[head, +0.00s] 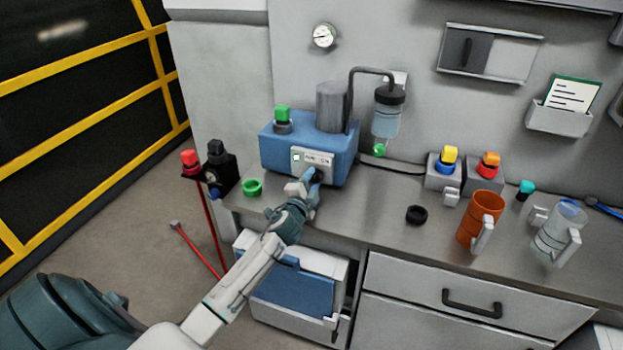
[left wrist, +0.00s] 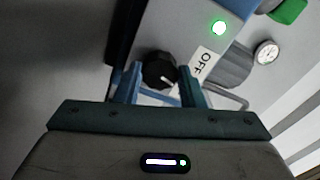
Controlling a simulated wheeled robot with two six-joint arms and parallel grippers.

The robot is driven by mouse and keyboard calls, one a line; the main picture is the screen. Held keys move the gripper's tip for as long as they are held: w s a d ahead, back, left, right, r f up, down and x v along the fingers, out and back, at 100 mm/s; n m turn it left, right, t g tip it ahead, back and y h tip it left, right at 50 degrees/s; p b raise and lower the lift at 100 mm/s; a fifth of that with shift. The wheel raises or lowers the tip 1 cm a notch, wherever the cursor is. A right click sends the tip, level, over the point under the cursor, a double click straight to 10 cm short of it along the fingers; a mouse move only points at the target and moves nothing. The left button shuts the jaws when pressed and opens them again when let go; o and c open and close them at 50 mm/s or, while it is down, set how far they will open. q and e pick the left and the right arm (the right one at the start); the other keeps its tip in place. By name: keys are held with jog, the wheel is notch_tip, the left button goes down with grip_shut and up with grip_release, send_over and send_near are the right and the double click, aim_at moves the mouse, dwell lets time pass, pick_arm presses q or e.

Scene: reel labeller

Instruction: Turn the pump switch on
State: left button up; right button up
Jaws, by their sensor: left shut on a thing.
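The blue pump unit (head: 283,150) stands on the bench against the wall, with a pale label panel (head: 312,159) on its front. Its switch is a black rotary knob (left wrist: 158,70) with a white pointer mark, beside a label (left wrist: 203,65) reading OFF. A small lamp (left wrist: 218,27) on the panel glows green. My left gripper (head: 308,182) is at the front of the unit, shut on the knob, which also shows in the head view (head: 318,176) partly behind the fingers. The pointer's exact setting is hard to tell. My right gripper is not in view.
A green ring (head: 252,188) lies left of my gripper and a black ring (head: 417,215) to its right. An orange mug (head: 481,219) and a clear jug (head: 557,236) stand further right. Drawers (head: 473,305) lie below the bench's front edge.

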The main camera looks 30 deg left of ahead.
pick_arm(q)
jog(key=m+p, duration=0.1)
jog(key=m, duration=0.3)
jog(key=shift+m+p, duration=0.55)
jog(key=shift+m, duration=0.45)
jog(key=o, duration=1)
jog(key=b+v, duration=0.2)
jog(key=v, duration=0.8)
jog(key=shift+a+f, duration=0.1)
jog(key=shift+f, duration=0.05)
jog(key=shift+s, duration=0.4)
